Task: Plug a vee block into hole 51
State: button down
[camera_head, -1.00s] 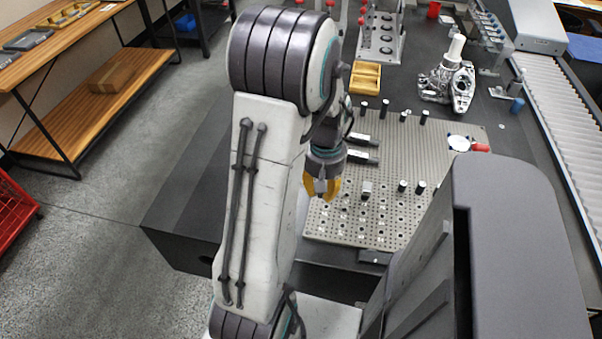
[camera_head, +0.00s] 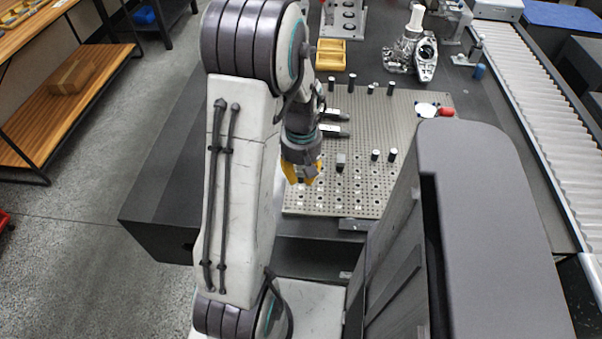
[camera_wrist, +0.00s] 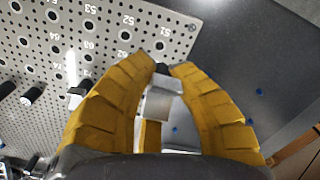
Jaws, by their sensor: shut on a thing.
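My gripper (camera_head: 303,178) is low over the near left corner of the perforated plate (camera_head: 400,125) in the head view. In the wrist view my gripper's yellow fingers (camera_wrist: 164,70) are closed around a small grey metal vee block (camera_wrist: 158,104) with a dark end pointing away. The plate (camera_wrist: 95,12) fills the upper left of the wrist view, with printed numbers. Hole 51 (camera_wrist: 160,46) lies near the plate's edge, just beyond the fingertips and apart from the block. Hole 52 (camera_wrist: 124,36) is to its left. The fingers partly hide the block.
A grey block (camera_head: 340,162) and several black pegs (camera_head: 376,155) stand on the plate. Two long metal pieces (camera_head: 334,131) lie near my wrist. A yellow tray (camera_head: 330,56) and a metal casting (camera_head: 412,55) stand behind. Dark table surface (camera_wrist: 245,75) borders the plate.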

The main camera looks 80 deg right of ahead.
aim_at(301, 168)
jog(key=shift+f+b, duration=2)
jog(key=shift+f, duration=0.7)
jog(key=shift+f+b, duration=0.8)
jog(key=shift+f, duration=0.15)
dwell(0.4)
jog(key=c, duration=1.2)
grip_release()
jog(key=shift+o, duration=0.2)
jog(key=shift+r, duration=0.1)
jog(key=r, duration=1)
jog(key=shift+d+r, duration=0.1)
jog(key=shift+d, duration=0.1)
jog(key=shift+r, duration=0.85)
jog(key=shift+w, duration=0.1)
